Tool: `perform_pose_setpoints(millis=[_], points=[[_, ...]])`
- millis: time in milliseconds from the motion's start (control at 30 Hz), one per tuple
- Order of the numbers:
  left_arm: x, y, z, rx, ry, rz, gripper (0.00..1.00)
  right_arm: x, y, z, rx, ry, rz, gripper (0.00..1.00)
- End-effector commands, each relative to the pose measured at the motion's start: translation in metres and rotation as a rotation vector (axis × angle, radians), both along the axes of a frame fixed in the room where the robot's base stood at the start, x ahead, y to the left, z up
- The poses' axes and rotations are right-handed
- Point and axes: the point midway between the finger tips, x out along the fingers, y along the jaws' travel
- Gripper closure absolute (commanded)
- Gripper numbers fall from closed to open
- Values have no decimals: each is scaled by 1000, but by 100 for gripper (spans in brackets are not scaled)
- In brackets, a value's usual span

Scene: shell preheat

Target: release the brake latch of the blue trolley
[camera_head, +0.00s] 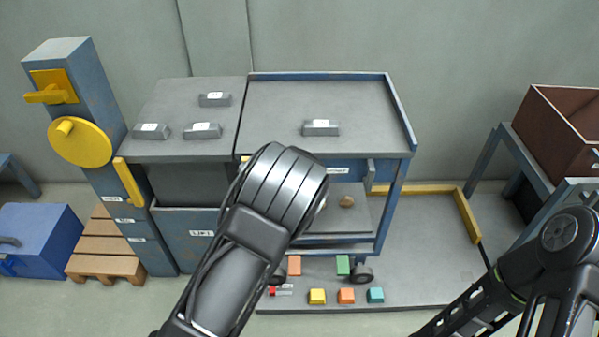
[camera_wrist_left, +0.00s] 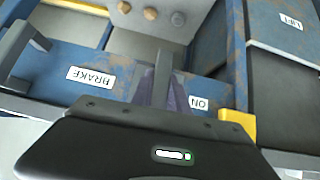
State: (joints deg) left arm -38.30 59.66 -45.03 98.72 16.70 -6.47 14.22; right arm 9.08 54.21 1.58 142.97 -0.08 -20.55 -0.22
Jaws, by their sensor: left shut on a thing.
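The blue trolley (camera_head: 401,112) stands in the middle in the head view, with a grey top and a lower shelf. Its blue front bar (camera_wrist_left: 55,62) fills much of the left wrist view, with an upside-down BRAKE label (camera_wrist_left: 89,77) and an ON label (camera_wrist_left: 199,103). A grey upright bar, seemingly the brake latch (camera_wrist_left: 163,65), stands between these labels. My left gripper (camera_wrist_left: 165,98) is shut on it; the fingers are hard to make out. In the head view my left forearm hides this spot. My right arm shows at the lower right, its gripper outside the view.
Coloured blocks (camera_head: 317,296) lie on the floor plate in front. A yellow rail (camera_head: 466,214) borders the right. A brown crate (camera_head: 560,130) stands at far right.

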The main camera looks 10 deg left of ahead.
Motion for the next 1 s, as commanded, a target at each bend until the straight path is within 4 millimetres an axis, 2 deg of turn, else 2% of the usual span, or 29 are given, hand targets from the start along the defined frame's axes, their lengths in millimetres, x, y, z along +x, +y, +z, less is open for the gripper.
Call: perform_pose_setpoints(millis=[133, 567, 600, 867, 1000], points=[[0, -1, 1, 40, 10, -3, 100, 0, 0, 8, 0, 0, 0, 64], [-1, 0, -3, 52, 16, -1, 100, 0, 0, 9, 0, 0, 0, 64], [-1, 0, -3, 52, 16, -1, 79, 0, 0, 9, 0, 0, 0, 64], [-1, 0, -2, 52, 15, 0, 58, 0, 0, 9, 0, 0, 0, 64], [0, 0, -2, 50, 15, 0, 58, 0, 0, 9, 0, 0, 0, 64]])
